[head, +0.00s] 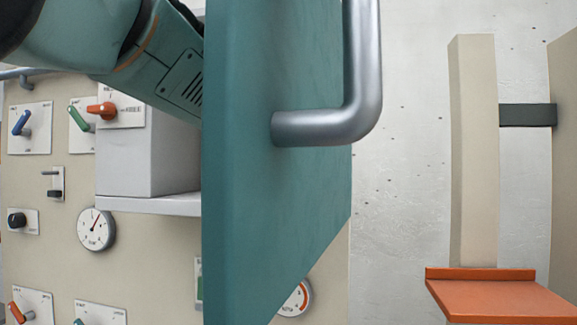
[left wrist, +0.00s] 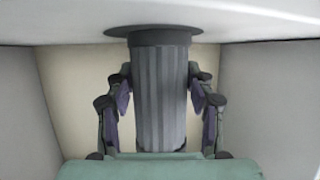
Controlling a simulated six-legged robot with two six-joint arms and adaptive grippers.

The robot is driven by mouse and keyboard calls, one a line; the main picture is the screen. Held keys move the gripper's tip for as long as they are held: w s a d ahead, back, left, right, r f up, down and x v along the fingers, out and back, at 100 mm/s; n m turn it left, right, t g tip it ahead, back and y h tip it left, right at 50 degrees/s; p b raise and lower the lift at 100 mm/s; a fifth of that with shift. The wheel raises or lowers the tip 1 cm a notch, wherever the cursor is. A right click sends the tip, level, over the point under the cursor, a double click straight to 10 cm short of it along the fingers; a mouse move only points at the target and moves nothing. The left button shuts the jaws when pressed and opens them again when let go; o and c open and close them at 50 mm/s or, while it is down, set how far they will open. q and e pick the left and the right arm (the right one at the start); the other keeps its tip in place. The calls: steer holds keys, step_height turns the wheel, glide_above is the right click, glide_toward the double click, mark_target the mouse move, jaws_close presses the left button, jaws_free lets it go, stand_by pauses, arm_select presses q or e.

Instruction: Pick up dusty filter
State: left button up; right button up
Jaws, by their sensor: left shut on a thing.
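In the left wrist view a grey ribbed cylinder, the dusty filter (left wrist: 162,115), stands in a pale-walled compartment. A dark round flange (left wrist: 118,31) at its upper end meets a white surface; I cannot tell whether they are attached. The fingers of my left gripper (left wrist: 160,86) are shut on the filter, one on each side. In the head view my left arm comes in from the upper left and passes behind an open teal door (head: 270,200), which hides my left gripper and the filter. My right gripper is not in view.
The teal door has a thick metal handle (head: 345,121) and fills the middle of the head view. A beige panel (head: 150,250) with levers and a gauge (head: 96,229) stands at left. An orange ledge (head: 500,297) and a beige post (head: 473,150) stand at right.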

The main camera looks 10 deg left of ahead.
arm_select(q)
steer(key=shift+w+d+f, duration=0.1)
steer(key=shift+w, duration=0.05)
steer(key=c, duration=0.3)
steer(key=shift+w+d, duration=0.1)
steer(key=shift+d, duration=0.15)
steer(key=shift+c, duration=1.1)
steer(key=shift+s+a+r, duration=0.25)
steer(key=shift+r, duration=0.05)
steer(key=r, duration=0.7)
steer(key=shift+d, duration=0.2)
steer(key=s+b, duration=1.9)
steer(key=b, duration=0.3)
steer(key=shift+s+a+f+b, duration=0.25)
steer(key=shift+a+f+b, duration=0.05)
steer(key=shift+a+b, duration=0.15)
